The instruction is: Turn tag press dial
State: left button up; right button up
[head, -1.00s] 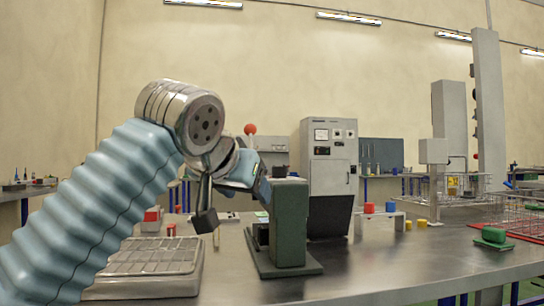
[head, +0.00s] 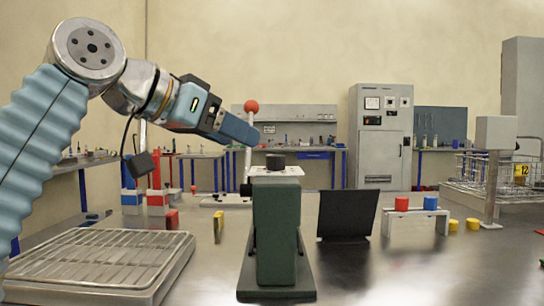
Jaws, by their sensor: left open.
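The tag press (head: 277,225) is a green column on a dark base plate, standing on the grey bench near the middle of the head view. A round black dial (head: 275,161) sits on its pale top plate. A lever with a red ball (head: 251,106) rises behind the left side of the press. My left gripper (head: 248,133) is open, above and to the left of the dial, with a gap between them. Its blue fingers overlap in the picture and cross in front of the lever. My right gripper is out of view.
A ribbed metal tray (head: 105,262) lies at the front left. A black tilted panel (head: 347,215) stands right of the press, and a small stand (head: 413,215) carries red and blue caps. The bench front right is mostly clear.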

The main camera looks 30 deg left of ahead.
aim_at(269, 156)
pick_arm(q)
jog(key=b+x, duration=0.1)
jog(key=x, duration=0.8)
jog(key=shift+w+f, duration=0.15)
jog(key=shift+w, duration=0.05)
jog(key=c, duration=1)
jog(key=shift+a+m+g+h+p, duration=0.15)
jog(key=shift+m+g+h+p, duration=0.35)
jog(key=shift+m+h+p, duration=0.45)
jog(key=shift+c, duration=0.2)
jog(key=shift+m+g+h, duration=0.3)
jog(key=shift+m+h, duration=0.35)
jog(key=shift+h, duration=0.1)
jog(key=o, duration=1)
jog(key=shift+o, duration=0.2)
